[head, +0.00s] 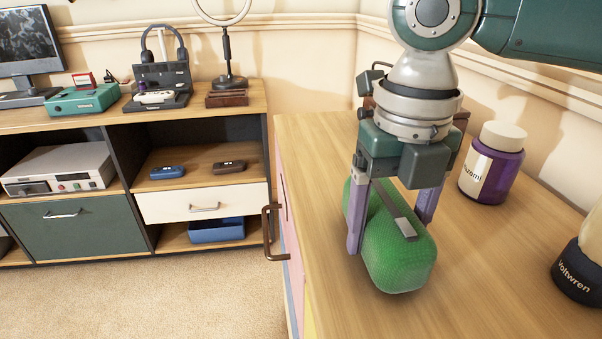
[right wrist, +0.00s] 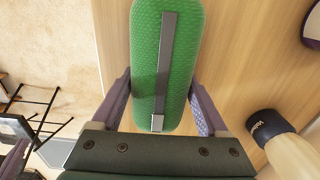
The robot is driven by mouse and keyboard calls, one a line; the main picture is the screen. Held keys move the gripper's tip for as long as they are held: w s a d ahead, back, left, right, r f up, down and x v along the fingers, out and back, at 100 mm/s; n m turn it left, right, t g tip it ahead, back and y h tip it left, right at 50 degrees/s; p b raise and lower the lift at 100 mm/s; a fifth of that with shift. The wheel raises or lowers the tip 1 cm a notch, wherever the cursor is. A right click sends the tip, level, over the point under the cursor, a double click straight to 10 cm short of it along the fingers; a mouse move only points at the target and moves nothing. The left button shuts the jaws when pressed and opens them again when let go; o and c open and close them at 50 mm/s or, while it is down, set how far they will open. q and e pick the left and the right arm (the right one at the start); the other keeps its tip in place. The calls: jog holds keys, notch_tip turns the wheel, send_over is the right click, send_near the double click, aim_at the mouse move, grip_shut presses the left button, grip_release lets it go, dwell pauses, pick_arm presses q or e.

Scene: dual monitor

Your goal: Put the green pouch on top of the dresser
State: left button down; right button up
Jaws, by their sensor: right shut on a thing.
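The green pouch (head: 402,258) is a rounded, textured case with a grey strip along its top. My right gripper (head: 390,236) points down and is shut on it, one purple finger on each side. The pouch is at the wooden top of the dresser (head: 318,165), near its left edge; I cannot tell whether it touches the top or is just above it. In the right wrist view the pouch (right wrist: 168,65) lies lengthwise between the fingers, with the dresser top below.
A purple jar (head: 492,165) with a cream lid and a dark-banded container labelled Voltwren (head: 578,272) stand on the right of the dresser top. Dark items are partly hidden behind my gripper. A low shelf unit (head: 100,120) with electronics stands at left.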

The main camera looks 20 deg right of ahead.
aim_at(392, 208)
jog(key=shift+f, duration=0.15)
jog(key=o, duration=1.4)
notch_tip(392, 208, up, 12)
jog(key=p, duration=0.2)
jog(key=shift+p, duration=0.4)
